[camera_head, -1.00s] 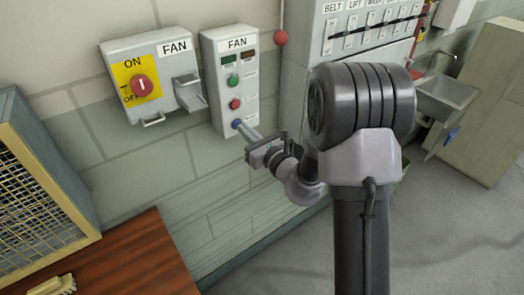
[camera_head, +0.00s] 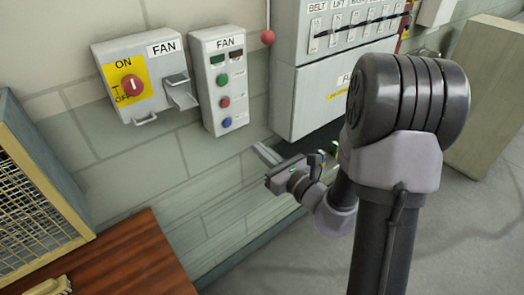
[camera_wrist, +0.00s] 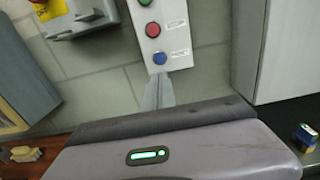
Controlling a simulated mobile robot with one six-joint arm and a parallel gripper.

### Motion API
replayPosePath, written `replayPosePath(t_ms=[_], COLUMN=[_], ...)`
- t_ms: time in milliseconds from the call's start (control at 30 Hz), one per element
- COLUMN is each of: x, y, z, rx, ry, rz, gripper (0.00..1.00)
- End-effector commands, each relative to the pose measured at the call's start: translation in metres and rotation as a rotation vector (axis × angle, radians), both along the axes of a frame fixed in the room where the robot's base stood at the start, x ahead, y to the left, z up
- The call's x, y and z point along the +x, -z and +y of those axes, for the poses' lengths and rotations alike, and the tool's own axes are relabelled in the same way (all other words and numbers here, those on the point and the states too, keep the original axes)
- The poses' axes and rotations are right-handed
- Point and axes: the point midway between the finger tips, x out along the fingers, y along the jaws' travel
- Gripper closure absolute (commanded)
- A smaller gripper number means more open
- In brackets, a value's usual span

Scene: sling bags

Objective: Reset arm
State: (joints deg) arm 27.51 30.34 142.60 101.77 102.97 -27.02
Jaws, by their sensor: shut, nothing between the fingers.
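My gripper (camera_head: 265,152) is in front of the wall, below and to the right of the fan button panel (camera_head: 219,80). Its fingers are together with nothing between them, and it stands apart from the panel. In the wrist view the fingers (camera_wrist: 158,92) point up toward the panel's blue button (camera_wrist: 160,58), with the red button (camera_wrist: 152,29) above it. The panel's blue button (camera_head: 227,122) is uncovered in the head view. The fan switch box (camera_head: 137,77) with its red rotary knob (camera_head: 132,85) hangs left of the panel.
A large grey cabinet (camera_head: 330,90) with a row of labelled switches is on the wall to the right. A wooden table (camera_head: 125,262) and a caged fan (camera_head: 35,190) are at the left. A tan cabinet (camera_head: 490,95) stands far right. Open floor lies at lower right.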

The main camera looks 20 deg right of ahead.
Motion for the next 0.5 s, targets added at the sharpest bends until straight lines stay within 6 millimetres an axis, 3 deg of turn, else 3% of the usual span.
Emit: replayPosePath(t_ms=[367,467,500], x=[0.000,-0.004,-0.010], y=[0.000,-0.009,-0.018], z=[0.000,0.021,0.043], rx=[0.000,-0.031,-0.065], ry=[-0.001,-0.077,-0.159], rz=[0.000,-0.013,-0.027], gripper=[1.00,1.00,1.00])
